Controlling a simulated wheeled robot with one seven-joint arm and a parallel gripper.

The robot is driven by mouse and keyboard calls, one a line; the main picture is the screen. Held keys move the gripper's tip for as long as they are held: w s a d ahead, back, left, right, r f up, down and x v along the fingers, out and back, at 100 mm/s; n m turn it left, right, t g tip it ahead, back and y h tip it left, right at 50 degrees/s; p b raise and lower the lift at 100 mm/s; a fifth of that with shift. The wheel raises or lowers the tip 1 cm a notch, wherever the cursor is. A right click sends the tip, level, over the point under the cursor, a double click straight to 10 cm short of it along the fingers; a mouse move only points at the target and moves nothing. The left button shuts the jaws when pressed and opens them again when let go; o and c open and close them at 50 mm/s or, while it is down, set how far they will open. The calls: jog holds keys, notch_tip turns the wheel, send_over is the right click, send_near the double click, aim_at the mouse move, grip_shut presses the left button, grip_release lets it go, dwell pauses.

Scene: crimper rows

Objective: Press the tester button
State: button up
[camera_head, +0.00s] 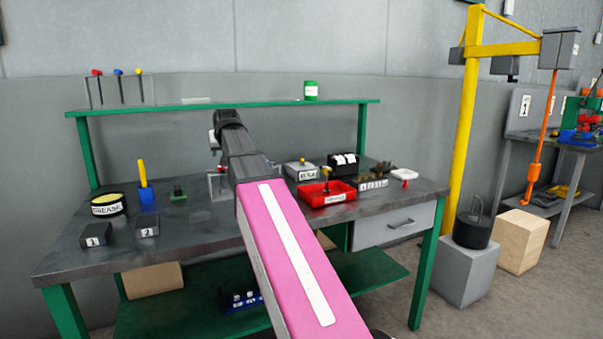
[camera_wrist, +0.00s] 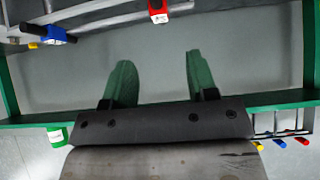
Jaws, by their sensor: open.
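No part is clearly readable as the tester button in either view. A grey labelled box (camera_head: 300,172) stands on the workbench (camera_head: 345,212), right of my arm, with a small yellowish part on top. A white-topped piece with some red (camera_head: 404,175) lies near the bench's right end. My gripper (camera_wrist: 158,60) is open and empty, its two green fingers spread apart in the wrist view, with nothing between them. In the head view my arm reaches over the bench and hides my fingers and part of the bench middle.
A red tray (camera_head: 327,194) and black box (camera_head: 343,163) stand at right. A grease tin (camera_head: 108,206), blue holder (camera_head: 148,199) and two dark numbered blocks stand at left. A green shelf (camera_head: 190,106) crosses behind, bearing a green can (camera_head: 310,92). A yellow post (camera_head: 467,130) stands right.

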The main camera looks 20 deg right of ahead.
grip_shut()
dwell(1.7)
